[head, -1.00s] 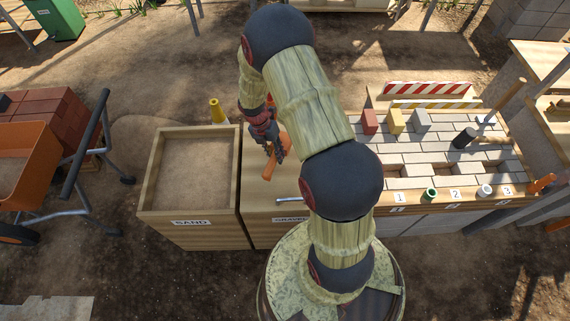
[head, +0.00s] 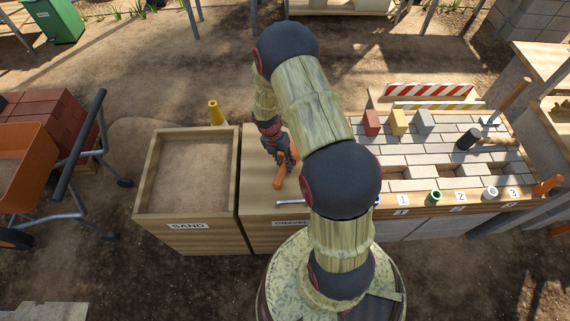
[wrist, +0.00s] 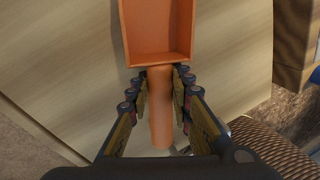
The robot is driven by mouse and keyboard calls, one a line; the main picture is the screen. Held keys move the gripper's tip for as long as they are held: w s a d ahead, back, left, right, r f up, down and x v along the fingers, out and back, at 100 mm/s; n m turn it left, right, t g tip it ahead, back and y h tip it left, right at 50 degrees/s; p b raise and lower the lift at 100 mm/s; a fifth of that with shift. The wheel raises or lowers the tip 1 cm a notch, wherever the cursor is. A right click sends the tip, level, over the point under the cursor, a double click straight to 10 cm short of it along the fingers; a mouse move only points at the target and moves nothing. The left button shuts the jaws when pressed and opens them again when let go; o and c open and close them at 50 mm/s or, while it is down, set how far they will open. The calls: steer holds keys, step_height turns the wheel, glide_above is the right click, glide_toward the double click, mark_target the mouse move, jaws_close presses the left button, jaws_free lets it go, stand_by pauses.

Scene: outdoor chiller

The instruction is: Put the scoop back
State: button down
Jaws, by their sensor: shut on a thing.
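The orange scoop (wrist: 157,32) is in my gripper (wrist: 160,78). In the wrist view its open rectangular pan points away from me, and its round handle runs between my two fingers, which are shut on it. In the head view the scoop (head: 280,172) shows as an orange shape over the light wooden top of the box labelled GRAVEL (head: 259,190). My gripper (head: 283,152) is above that top, partly hidden by my arm. I cannot tell whether the scoop touches the wood.
An open box labelled SAND (head: 138,185) stands directly left. A metal bar (head: 293,203) lies along the GRAVEL box's front edge. Right stands a paved bench (head: 440,165) with coloured blocks, a mallet and numbered spots. An orange wheelbarrow (head: 25,165) is far left.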

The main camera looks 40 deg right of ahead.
steer(key=c, duration=1.6)
jaws_free()
steer(key=a+r+m+t+p, duration=0.1)
steer(key=a+r+m, duration=0.25)
steer(key=r, duration=0.85)
steer(key=a+r+m+t+p, duration=0.2)
steer(key=a+r+m, duration=0.15)
steer(key=r, duration=0.85)
steer(key=a+r+m+t+p, duration=0.1)
steer(key=a+r+m, duration=0.25)
steer(key=r, duration=0.85)
steer(key=s+a+r+m+t, duration=0.1)
steer(key=s+a+r+m, duration=0.2)
steer(key=s+r+m, duration=0.1)
steer(key=s+a+r+m+t+y, duration=0.1)
steer(key=s+a+r+m, duration=0.2)
steer(key=s+r+m, duration=0.2)
steer(key=s+a+r+m+t, duration=0.2)
steer(key=s+a+r+m, duration=0.2)
steer(key=s, duration=0.2)
steer(key=shift+s+r+m, duration=0.15)
steer(key=shift+s+m, duration=0.1)
steer(key=shift+m, duration=0.1)
